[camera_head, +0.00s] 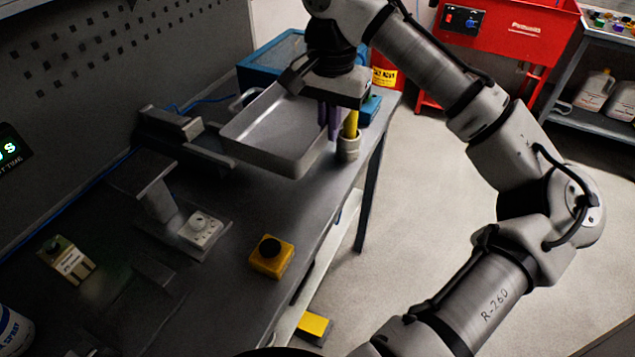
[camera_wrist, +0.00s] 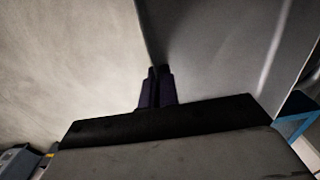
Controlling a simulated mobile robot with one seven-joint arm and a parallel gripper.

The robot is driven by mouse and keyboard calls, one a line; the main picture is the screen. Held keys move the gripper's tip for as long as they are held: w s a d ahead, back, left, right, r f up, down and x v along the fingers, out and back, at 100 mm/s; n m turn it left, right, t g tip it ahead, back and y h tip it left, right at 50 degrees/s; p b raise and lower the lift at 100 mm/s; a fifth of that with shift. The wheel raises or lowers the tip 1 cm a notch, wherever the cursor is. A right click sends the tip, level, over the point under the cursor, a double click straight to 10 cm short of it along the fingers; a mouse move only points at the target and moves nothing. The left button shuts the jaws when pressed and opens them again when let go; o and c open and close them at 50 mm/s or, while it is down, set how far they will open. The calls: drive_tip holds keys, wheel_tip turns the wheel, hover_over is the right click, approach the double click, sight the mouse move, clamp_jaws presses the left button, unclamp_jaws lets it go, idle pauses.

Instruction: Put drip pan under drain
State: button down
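The drip pan (camera_head: 272,132) is a shallow grey metal tray with a looped handle at its far left end. It is over the far part of the dark bench; I cannot tell whether it touches the bench. My gripper (camera_head: 328,130) points down at the pan's right side, its purple fingers at the rim. In the wrist view, the fingers (camera_wrist: 157,80) are close together on the edge of the pan (camera_wrist: 215,50). The fingertips are partly hidden. I cannot single out the drain with certainty.
Metal fixtures (camera_head: 160,190) stand on the bench left of the pan, near a white block with a knob (camera_head: 201,229). A grey cup (camera_head: 348,148) holding a yellow item stands close to my gripper. A blue box (camera_head: 270,58) is behind. A yellow button box (camera_head: 271,257) sits near the front edge.

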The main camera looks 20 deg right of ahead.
sight(326, 202)
wheel_tip(326, 202, down, 16)
drive_tip(key=shift+r+p, duration=0.1)
drive_tip(key=shift+p, duration=0.45)
drive_tip(key=shift+f, duration=0.25)
drive_tip(key=c, duration=1.7)
unclamp_jaws()
drive_tip(key=shift+r, duration=0.2)
